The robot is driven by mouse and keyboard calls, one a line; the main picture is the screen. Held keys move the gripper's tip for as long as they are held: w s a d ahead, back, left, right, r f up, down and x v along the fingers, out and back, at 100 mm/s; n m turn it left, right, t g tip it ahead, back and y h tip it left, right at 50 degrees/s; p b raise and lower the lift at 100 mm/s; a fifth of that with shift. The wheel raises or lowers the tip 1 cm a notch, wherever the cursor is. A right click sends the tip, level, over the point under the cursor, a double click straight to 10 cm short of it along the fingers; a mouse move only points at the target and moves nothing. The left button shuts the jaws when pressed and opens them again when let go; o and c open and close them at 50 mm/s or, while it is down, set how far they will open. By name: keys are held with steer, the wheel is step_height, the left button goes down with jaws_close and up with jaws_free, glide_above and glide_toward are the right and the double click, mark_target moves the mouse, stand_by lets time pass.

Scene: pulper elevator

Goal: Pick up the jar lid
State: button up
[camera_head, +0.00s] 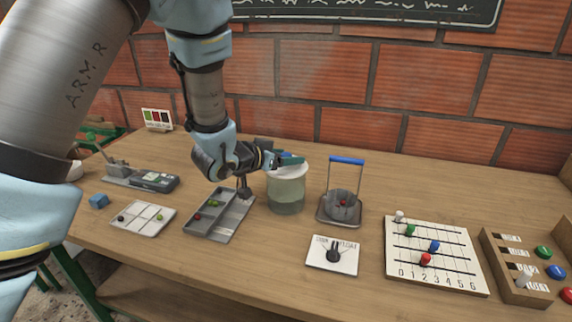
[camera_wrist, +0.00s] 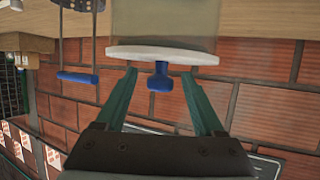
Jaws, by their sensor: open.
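The jar lid (camera_head: 298,174) is a white disc on top of the clear jar (camera_head: 287,195), which holds greenish liquid, on the wooden table. In the wrist view, which is upside down, the lid (camera_wrist: 135,53) shows edge-on with a blue knob (camera_wrist: 160,80) sticking out from its middle. My gripper (camera_head: 285,160) is at the lid's top, reaching in from the left in the head view. In the wrist view my gripper (camera_wrist: 160,76) is open, with one green finger on each side of the knob and gaps between. The fingertips are close to the lid; I cannot tell whether they touch it.
A grey compartment tray (camera_head: 232,217) stands left of the jar. A basket with a blue handle (camera_head: 346,160) stands close on the right. A sink/float dial card (camera_head: 318,258) lies in front, and a numbered peg board (camera_head: 400,255) further right. The brick wall (camera_head: 420,90) is behind.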

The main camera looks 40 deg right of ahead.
jaws_close()
stand_by(0.5)
steer(key=shift+r, duration=0.1)
